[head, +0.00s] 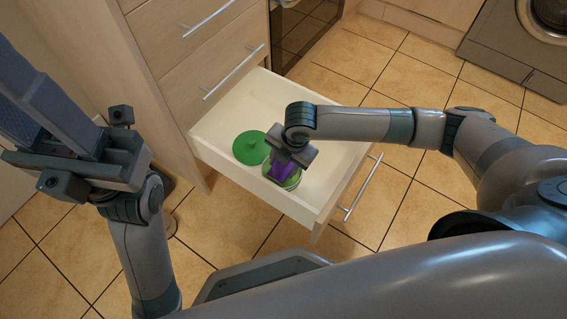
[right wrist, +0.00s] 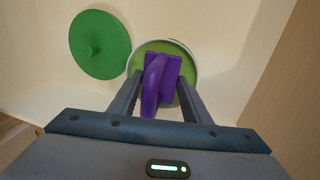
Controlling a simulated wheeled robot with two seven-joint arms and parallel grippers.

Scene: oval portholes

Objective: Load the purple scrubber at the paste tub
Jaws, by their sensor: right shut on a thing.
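The purple scrubber (right wrist: 157,80) is between the fingers of my right gripper (head: 283,166), which is shut on it. In the right wrist view the scrubber lies over the mouth of the paste tub (right wrist: 190,62), a round tub with a pale rim and green inside. In the head view the tub (head: 291,183) stands in the open drawer, partly hidden by the gripper and scrubber. Whether the scrubber touches the paste is not clear. My left gripper (head: 75,150) is raised at the left, away from the drawer; its jaws point up and look close together.
A green round lid (head: 251,147) lies in the drawer (head: 330,152) beside the tub; it also shows in the right wrist view (right wrist: 100,45). The drawer's walls surround the tub. Cabinet fronts (head: 205,50) rise behind. A washing machine (head: 520,45) stands at the far right on the tiled floor.

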